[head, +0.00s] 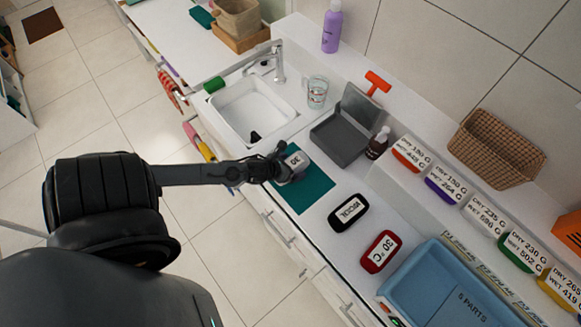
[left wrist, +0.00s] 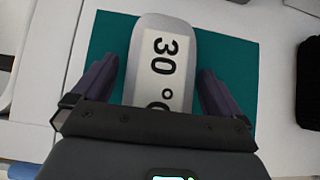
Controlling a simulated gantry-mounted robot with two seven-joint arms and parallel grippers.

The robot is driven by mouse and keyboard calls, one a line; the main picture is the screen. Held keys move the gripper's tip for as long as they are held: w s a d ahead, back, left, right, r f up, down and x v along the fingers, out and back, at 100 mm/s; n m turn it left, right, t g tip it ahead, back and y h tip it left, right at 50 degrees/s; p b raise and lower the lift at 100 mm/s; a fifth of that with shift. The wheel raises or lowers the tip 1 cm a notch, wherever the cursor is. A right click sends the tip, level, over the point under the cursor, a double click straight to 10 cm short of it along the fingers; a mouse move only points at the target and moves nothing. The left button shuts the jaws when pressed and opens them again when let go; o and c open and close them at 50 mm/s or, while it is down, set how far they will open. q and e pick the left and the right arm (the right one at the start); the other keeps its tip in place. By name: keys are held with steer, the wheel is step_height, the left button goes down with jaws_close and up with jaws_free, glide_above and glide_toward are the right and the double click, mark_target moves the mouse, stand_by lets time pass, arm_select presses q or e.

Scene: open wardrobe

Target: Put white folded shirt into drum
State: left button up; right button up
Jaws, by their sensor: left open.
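A pale grey-white rounded item with a white label reading "30°" (head: 296,161) lies on a teal mat (head: 312,190). It may be the white folded shirt; I cannot tell for certain. My left gripper (head: 280,168) is at this item. In the left wrist view the open left gripper (left wrist: 158,88) has one finger on each side of the pale item (left wrist: 165,35), with small gaps showing. The item's near end is hidden by the gripper body. No drum shows in either view. My right gripper is not in view.
A black labelled item (head: 349,213) and a red "30 °C" item (head: 381,251) lie right of the mat. A blue tub (head: 455,262) stands farther right. Behind are a sink (head: 244,109), a glass (head: 317,92), a grey open box (head: 337,137) and a dark bottle (head: 378,143).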

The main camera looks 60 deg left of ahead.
arm_select(q)
steer(key=c, duration=1.1)
steer(key=shift+r, duration=0.15)
